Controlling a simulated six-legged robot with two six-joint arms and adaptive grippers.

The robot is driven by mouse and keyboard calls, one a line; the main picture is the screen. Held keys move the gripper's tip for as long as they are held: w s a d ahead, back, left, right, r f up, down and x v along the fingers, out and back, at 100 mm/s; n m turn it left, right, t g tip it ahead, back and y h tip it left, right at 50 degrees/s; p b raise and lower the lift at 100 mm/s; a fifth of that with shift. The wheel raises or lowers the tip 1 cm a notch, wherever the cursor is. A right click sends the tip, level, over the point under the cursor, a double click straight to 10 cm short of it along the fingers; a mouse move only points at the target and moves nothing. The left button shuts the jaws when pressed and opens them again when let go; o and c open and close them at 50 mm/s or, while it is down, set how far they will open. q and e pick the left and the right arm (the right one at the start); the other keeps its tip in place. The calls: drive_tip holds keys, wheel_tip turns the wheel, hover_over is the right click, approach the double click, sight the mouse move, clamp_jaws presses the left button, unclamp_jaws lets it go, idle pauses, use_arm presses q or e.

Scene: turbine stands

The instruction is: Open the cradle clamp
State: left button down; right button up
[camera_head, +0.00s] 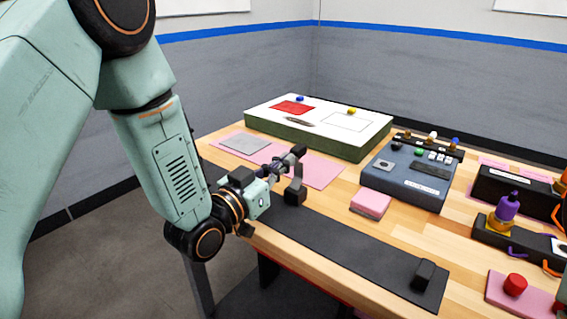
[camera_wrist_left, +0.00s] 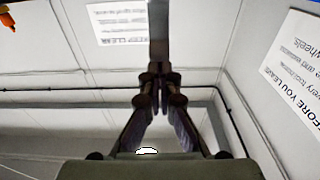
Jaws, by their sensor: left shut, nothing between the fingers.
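My left gripper (camera_head: 296,153) is over the left end of the black strip on the bench, fingers together and empty. In the wrist view the shut fingers (camera_wrist_left: 158,45) point at the wall, with nothing between them. A dark upright piece (camera_head: 296,190) stands at the left end of the strip, just below and beside the fingers; it may be part of the cradle clamp. I cannot tell whether the fingers touch it. A black block (camera_head: 424,274) stands at the strip's right end. The clamp's open or closed state cannot be made out. My right gripper is not in view.
The black strip (camera_head: 350,250) runs along the bench's front edge. Behind it are a pink block (camera_head: 370,204), a blue-grey control box (camera_head: 405,185) and a green-sided white case (camera_head: 340,148). A purple-topped fitting (camera_head: 507,207) and red knob (camera_head: 515,284) are at right.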

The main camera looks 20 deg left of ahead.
use_arm(q)
drive_tip(key=shift+w, duration=0.2)
drive_tip(key=p, duration=0.1)
drive_tip(key=w+p, duration=0.1)
drive_tip(key=w+d+g+p, duration=0.1)
drive_tip(key=shift+w+r, duration=0.15)
drive_tip(key=shift+r, duration=0.15)
idle(0.4)
drive_tip(key=shift+a, duration=0.1)
